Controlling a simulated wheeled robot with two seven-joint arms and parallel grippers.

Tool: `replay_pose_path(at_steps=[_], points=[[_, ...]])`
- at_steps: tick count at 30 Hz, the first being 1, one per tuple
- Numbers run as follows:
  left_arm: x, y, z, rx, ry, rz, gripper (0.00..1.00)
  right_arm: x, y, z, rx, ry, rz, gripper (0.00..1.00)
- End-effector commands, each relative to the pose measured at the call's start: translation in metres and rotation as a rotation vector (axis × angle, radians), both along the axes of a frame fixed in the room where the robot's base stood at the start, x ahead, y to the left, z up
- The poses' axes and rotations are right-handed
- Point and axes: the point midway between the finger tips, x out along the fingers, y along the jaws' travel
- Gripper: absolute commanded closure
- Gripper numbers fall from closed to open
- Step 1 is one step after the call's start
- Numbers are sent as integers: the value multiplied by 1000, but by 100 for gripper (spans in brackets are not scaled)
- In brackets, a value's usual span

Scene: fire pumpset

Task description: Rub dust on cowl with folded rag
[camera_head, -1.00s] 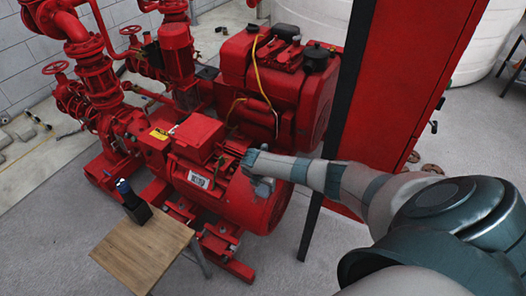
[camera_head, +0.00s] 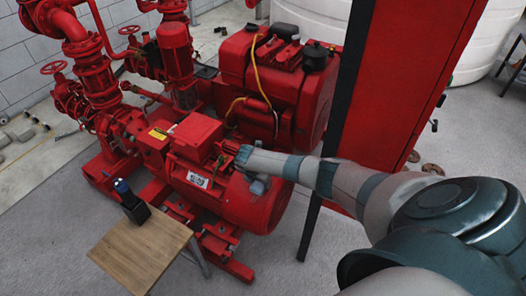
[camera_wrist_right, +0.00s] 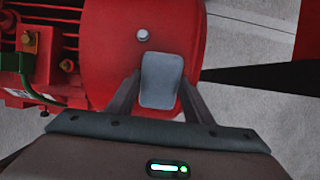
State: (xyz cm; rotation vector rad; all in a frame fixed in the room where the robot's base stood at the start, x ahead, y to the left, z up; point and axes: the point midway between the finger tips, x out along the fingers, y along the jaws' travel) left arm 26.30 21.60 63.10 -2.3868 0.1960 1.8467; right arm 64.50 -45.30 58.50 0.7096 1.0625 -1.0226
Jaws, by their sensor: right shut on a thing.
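The red cowl (camera_head: 258,212) is the rounded end cover of the red motor; it also fills the upper middle of the wrist view (camera_wrist_right: 112,65). My right gripper (camera_head: 257,176) is at the upper side of the cowl. In the wrist view its two fingers are shut on a folded grey-blue rag (camera_wrist_right: 161,80). The rag overlaps the cowl's edge in that view; I cannot tell whether it touches the surface. I cannot make out dust on the cowl. My left gripper is not in view.
A small wooden table (camera_head: 143,250) stands at the front left, with a black holder and blue-topped item (camera_head: 132,203) on it. A tall red cabinet (camera_head: 400,90) stands close right of the motor. A red engine (camera_head: 278,85) and pipework (camera_head: 90,75) are behind. Grey floor is clear in front.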

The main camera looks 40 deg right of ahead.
Motion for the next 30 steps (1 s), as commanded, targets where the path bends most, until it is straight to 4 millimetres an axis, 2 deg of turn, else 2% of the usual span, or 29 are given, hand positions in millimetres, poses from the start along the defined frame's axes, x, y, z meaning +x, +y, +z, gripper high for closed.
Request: replay_pose_path(at_steps=[1, 6, 22, 30], points=[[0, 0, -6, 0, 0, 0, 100, 5, 2, -3, 1, -2, 0, 72], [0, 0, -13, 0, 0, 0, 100, 13, 6, -4, 1, -1, -1, 72], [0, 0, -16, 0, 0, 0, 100, 18, 8, -4, 1, 0, 0, 72], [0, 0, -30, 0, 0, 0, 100, 34, 16, -4, 2, -1, 1, 72]])
